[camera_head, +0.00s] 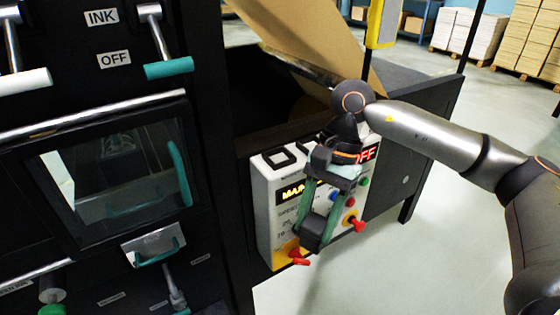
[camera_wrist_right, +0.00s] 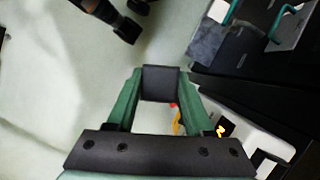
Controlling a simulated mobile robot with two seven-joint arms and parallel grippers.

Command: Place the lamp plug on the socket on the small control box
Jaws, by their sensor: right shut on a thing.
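The white control box (camera_head: 264,208) hangs on the front of the dark machine in the head view. It has lit displays, coloured buttons and red levers. My right gripper (camera_head: 312,226) is in front of it with its green fingers pointing down. It is shut on a black block, which looks like the lamp plug (camera_wrist_right: 160,83), held between the fingertips in the right wrist view. Whether the plug touches the box cannot be told. Two dark square outlines (camera_head: 280,158) show on the box's top; I cannot tell whether either is the socket. My left gripper is out of view.
A dark machine cabinet with a window (camera_head: 110,185) and teal handles (camera_head: 169,68) stands at the left. A brown cardboard sheet (camera_head: 305,38) rises behind the box. Pale floor (camera_head: 450,240) is open at the right. Pallets of stacked boxes (camera_head: 520,40) stand far back.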

